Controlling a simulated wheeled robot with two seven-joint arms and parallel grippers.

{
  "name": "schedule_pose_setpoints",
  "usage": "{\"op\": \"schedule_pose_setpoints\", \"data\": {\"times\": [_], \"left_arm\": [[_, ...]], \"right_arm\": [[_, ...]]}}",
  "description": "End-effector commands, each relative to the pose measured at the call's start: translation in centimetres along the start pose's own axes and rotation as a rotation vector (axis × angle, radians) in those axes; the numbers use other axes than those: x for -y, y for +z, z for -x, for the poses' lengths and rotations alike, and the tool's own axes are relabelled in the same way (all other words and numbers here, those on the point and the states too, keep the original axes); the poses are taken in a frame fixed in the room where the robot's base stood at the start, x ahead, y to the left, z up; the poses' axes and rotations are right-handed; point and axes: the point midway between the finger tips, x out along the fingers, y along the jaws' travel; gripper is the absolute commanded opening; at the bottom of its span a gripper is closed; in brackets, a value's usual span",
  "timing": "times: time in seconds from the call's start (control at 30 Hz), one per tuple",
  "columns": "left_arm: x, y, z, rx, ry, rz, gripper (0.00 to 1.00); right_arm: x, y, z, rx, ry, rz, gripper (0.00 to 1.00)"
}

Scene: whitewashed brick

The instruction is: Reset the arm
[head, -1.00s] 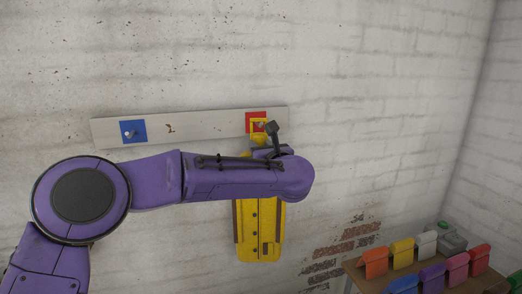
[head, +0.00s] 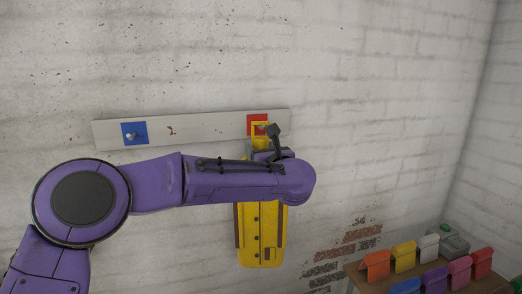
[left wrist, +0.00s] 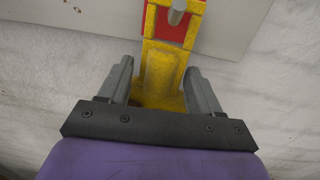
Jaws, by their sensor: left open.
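A yellow tool-like object (head: 262,235) hangs against the wall below the red square (head: 256,119) of a pale board. Its yellow loop appears to be around the metal peg in the left wrist view (left wrist: 177,10). My purple left arm crosses in front of it and hides its middle. My left gripper (left wrist: 159,68) is open, with one grey finger on each side of the object's yellow neck (left wrist: 160,70). Gaps show between the fingers and the neck. In the head view the fingers are mostly hidden behind the arm. My right gripper is out of view.
The pale board (head: 200,126) also bears a blue square (head: 134,133) with an empty metal peg. A wooden table (head: 368,285) at lower right holds several coloured pouch-like items. The wall at upper left and right of the arm is clear.

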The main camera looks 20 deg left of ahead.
Motion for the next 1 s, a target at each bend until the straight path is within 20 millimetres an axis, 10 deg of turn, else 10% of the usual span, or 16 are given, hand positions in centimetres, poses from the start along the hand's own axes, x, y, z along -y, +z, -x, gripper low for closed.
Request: {"op": "schedule_pose_setpoints", "data": {"times": [0.57, 0.7, 1.0], "left_arm": [[-0.1, 0.0, 10.2, 0.003, -0.001, -0.016, 0.64], [1.6, -0.5, 10.8, 0.075, -0.096, -0.388, 0.64], [-0.5, -26.9, 11.3, 0.237, -0.477, -1.772, 0.64]], "right_arm": [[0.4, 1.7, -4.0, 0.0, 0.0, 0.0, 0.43], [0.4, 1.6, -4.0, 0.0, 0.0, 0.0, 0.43], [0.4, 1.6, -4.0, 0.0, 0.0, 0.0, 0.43]]}}
